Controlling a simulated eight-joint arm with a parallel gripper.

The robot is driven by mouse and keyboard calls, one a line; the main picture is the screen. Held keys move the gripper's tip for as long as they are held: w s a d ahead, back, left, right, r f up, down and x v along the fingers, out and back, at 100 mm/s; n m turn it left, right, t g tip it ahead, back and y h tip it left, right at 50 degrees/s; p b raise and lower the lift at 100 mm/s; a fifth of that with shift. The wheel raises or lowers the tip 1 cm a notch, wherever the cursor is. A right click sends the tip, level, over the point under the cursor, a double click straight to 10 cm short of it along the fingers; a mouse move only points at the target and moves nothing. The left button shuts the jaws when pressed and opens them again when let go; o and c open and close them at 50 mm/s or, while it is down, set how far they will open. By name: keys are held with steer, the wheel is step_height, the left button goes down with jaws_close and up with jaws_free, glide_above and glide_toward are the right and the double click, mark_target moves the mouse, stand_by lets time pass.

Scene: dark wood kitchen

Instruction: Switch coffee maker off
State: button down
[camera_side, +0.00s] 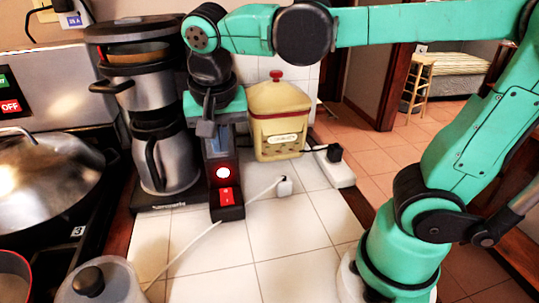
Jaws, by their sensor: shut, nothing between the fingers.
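The coffee maker (143,92) stands at the left of the white tiled counter, silver and black, with a steel carafe (162,160) on its dark base. Right beside it is a narrow dark unit with a lit white round light (223,172) and a red rocker switch (226,196) low on its front. I cannot tell whether this unit is part of the coffee maker. My gripper (206,129) is shut and empty, pointing down at the upper part of the narrow unit, above the light and switch. It hides part of the unit; I cannot tell whether it touches.
A yellow canister (278,122) with a red knob stands right of the unit. A white power strip (335,168) and a plug (285,185) with a cable lie on the counter. A stove with a domed lid (45,175) is at left. The front middle tiles (290,230) are mostly clear.

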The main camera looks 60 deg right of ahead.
mark_target(226, 191)
steer(key=shift+r, duration=0.15)
steer(key=shift+w+d+r, duration=0.1)
steer(key=shift+w+d, duration=0.4)
steer(key=x, duration=1.2)
steer(key=shift+f, duration=0.3)
steer(key=shift+d+f, duration=0.1)
steer(key=shift+f, duration=0.55)
